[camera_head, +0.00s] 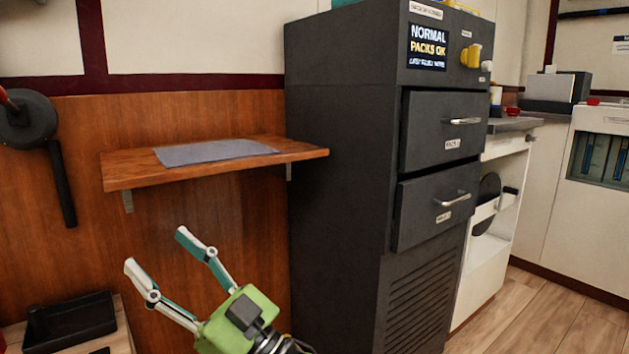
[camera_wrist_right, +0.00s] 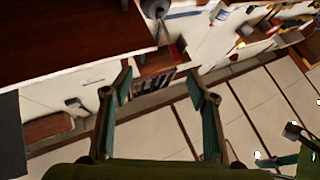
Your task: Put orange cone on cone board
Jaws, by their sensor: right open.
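I make out no orange cone and no cone board for certain in either view. My right gripper (camera_head: 155,249) is low in the head view, below and in front of a wooden wall shelf. Its two fingers are spread wide, with nothing between them. In the right wrist view the same open fingers (camera_wrist_right: 157,82) frame a distant patch of floor and low furniture. My left gripper does not show in the head view.
The wooden shelf (camera_head: 125,173) carries a flat grey sheet (camera_head: 215,152). A black tray (camera_head: 70,322) sits at lower left. Wooden floor (camera_head: 535,315) is open at lower right.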

